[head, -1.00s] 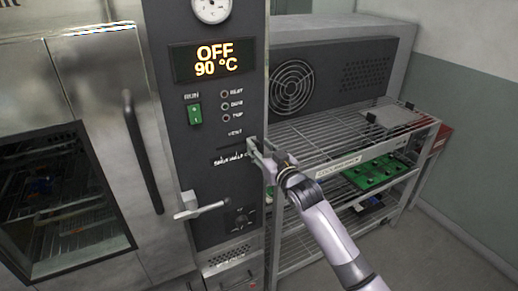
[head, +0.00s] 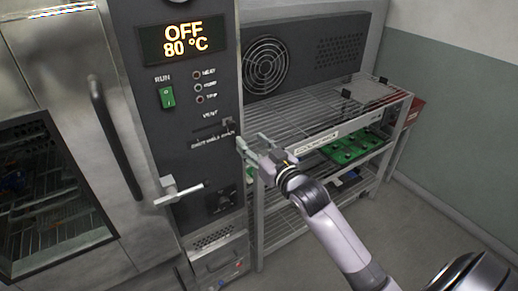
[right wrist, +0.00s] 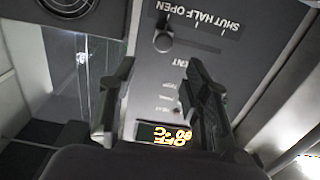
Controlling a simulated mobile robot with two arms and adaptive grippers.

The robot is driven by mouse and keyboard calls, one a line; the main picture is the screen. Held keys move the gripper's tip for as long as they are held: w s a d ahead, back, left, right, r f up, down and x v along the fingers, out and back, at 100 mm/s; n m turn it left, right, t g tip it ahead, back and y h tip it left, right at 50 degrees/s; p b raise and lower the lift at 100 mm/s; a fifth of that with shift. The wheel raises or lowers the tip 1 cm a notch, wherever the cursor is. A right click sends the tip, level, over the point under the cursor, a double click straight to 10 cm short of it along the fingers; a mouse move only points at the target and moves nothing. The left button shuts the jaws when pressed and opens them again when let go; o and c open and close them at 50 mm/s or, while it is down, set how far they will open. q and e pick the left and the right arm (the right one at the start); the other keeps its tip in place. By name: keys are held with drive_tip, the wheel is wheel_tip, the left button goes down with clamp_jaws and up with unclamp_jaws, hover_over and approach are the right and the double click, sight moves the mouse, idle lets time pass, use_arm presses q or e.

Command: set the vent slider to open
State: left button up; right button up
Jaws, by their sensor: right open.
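The vent slider knob (head: 228,123) is a small dark knob on the dark control panel (head: 190,140), at the right end of its slot under the VENT label. In the right wrist view, which is upside down, the round knob (right wrist: 163,41) sits at the OPEN end of the SHUT HALF OPEN scale. My right gripper (head: 250,143) is open and empty, just right of and below the knob, in front of the panel's right edge. In the wrist view its fingertips (right wrist: 160,70) are spread, apart from the knob. My left gripper is not in view.
A green run switch (head: 167,97) and a display (head: 181,42) reading OFF 80 °C are above the slot. A latch handle (head: 178,190) sticks out below left. A wire rack (head: 310,125) with green boards stands to the right. The floor at right is clear.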

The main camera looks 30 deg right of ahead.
drive_tip(key=shift+s+d, duration=0.1)
drive_tip(key=shift+s, duration=1.3)
